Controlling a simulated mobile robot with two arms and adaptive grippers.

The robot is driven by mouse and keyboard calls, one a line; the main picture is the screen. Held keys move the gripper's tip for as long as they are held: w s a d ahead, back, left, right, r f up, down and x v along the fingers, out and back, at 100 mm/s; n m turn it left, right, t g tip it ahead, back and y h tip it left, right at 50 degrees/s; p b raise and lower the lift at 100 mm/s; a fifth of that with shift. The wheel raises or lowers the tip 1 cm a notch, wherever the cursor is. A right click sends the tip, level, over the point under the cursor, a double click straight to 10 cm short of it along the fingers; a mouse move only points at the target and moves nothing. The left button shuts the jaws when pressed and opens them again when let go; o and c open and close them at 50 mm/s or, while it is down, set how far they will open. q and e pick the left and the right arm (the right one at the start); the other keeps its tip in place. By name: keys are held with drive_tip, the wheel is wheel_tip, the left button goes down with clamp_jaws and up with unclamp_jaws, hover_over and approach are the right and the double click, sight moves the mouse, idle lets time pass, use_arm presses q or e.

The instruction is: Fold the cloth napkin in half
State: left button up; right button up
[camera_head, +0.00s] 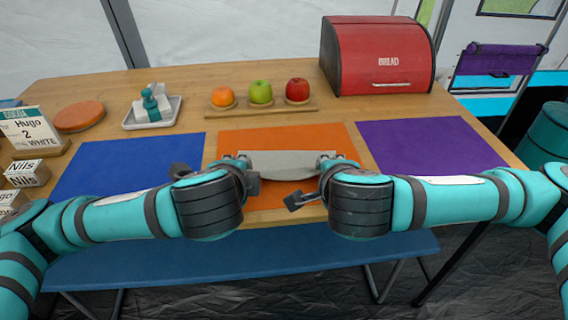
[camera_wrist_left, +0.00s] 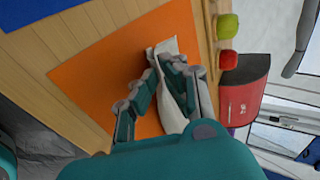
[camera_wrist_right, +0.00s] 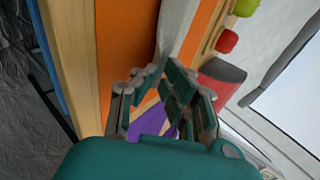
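The light grey cloth napkin (camera_head: 283,166) hangs between my two grippers over the orange placemat (camera_head: 336,138). My left gripper (camera_head: 244,162) is shut on the napkin's left end. In the left wrist view the napkin (camera_wrist_left: 170,118) passes between its fingers (camera_wrist_left: 163,66). My right gripper (camera_head: 326,162) is shut on the napkin's right end. In the right wrist view the cloth (camera_wrist_right: 178,28) runs into its fingertips (camera_wrist_right: 162,66). My grippers and wrists hide parts of the napkin, and whether its lower edge touches the placemat is unclear.
A blue placemat (camera_head: 130,160) lies left and a purple one (camera_head: 430,143) right. Behind are a fruit board (camera_head: 240,110) with an orange and two apples, a red bread box (camera_head: 375,58) and a white tray (camera_head: 152,120). A blue bench (camera_head: 240,262) stands before the table.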

use_arm(q)
drive_tip(key=o, duration=0.7)
use_arm(e)
drive_tip(key=o, duration=0.7)
use_arm(q)
drive_tip(key=r, duration=0.1)
drive_tip(key=s+r, duration=0.1)
drive_tip(key=r, duration=0.1)
drive_tip(key=shift+s+r, duration=0.25)
drive_tip(key=shift+r, duration=0.1)
use_arm(e)
drive_tip(key=r, duration=0.1)
drive_tip(key=s+r, duration=0.1)
drive_tip(key=r, duration=0.1)
drive_tip(key=shift+s+r, duration=0.25)
drive_tip(key=shift+r, duration=0.05)
use_arm(q)
drive_tip(key=s+r, duration=0.4)
drive_tip(key=r, duration=0.1)
drive_tip(key=shift+s+r, duration=0.15)
drive_tip(key=shift+s, duration=0.15)
use_arm(e)
drive_tip(key=w+r+v, duration=0.1)
drive_tip(key=v, duration=0.6)
drive_tip(key=shift+w+r, duration=0.1)
drive_tip(key=shift+r, duration=0.05)
